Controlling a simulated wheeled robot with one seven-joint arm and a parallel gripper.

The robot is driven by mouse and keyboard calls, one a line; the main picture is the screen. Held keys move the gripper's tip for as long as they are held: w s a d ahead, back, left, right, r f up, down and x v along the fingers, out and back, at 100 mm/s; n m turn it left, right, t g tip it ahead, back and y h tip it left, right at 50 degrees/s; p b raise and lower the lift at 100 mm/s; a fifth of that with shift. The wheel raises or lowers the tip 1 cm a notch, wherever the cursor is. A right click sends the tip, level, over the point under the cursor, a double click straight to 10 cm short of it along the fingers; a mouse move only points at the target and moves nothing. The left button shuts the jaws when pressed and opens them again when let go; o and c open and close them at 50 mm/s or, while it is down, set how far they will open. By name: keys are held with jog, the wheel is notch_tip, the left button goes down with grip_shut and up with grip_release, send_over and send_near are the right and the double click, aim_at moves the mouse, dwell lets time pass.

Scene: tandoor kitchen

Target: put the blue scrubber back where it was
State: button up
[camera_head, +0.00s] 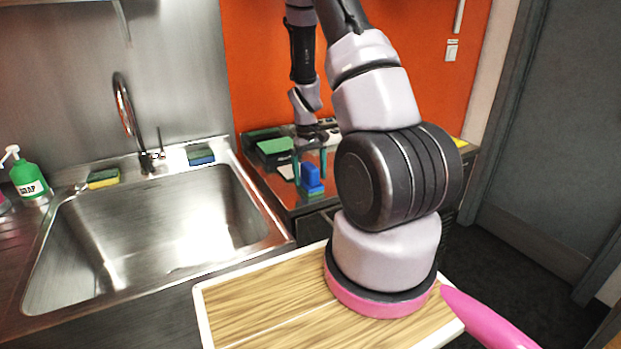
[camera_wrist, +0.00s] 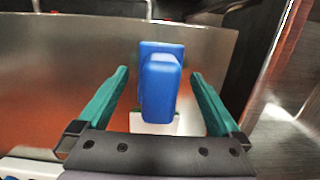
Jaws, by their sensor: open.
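The blue scrubber (camera_head: 312,182) stands on the counter to the right of the sink, near the counter's front edge. It has a raised blue handle part over a flatter blue base. In the wrist view the scrubber (camera_wrist: 160,88) lies between my two teal fingers, with a visible gap on each side. My gripper (camera_head: 309,168) is open around it and points down; it also shows in the wrist view (camera_wrist: 160,76). A small white patch (camera_wrist: 153,123) shows at the scrubber's near end; I cannot tell whether it is part of it.
A dark tray with a green pad (camera_head: 270,146) is at the counter's back. The sink (camera_head: 160,235) lies left, with a faucet (camera_head: 125,105), a yellow-green sponge (camera_head: 103,178), a blue-topped sponge (camera_head: 201,155) and a soap bottle (camera_head: 28,177) around it. A wooden board (camera_head: 265,315) is in front.

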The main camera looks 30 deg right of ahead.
jog(key=r, duration=0.3)
jog(key=w+r, duration=0.1)
jog(key=r, duration=0.6)
jog(key=shift+w+r, duration=0.15)
jog(key=shift+r, duration=0.05)
jog(key=s+a+r+m+t+y, duration=0.15)
jog(key=s+a+r, duration=0.25)
jog(key=r, duration=0.6)
jog(key=s+a+r+m+t, duration=0.1)
jog(key=s+a+r+t, duration=0.25)
jog(key=r, duration=0.55)
jog(key=s+a+r+m+t, duration=0.2)
jog(key=s+a+r, duration=0.4)
jog(key=s+r, duration=0.3)
jog(key=s+t, duration=0.1)
jog(key=s, duration=0.3)
jog(key=shift+t, duration=0.3)
jog(key=shift+d+r+y, duration=0.1)
jog(key=shift+y, duration=0.15)
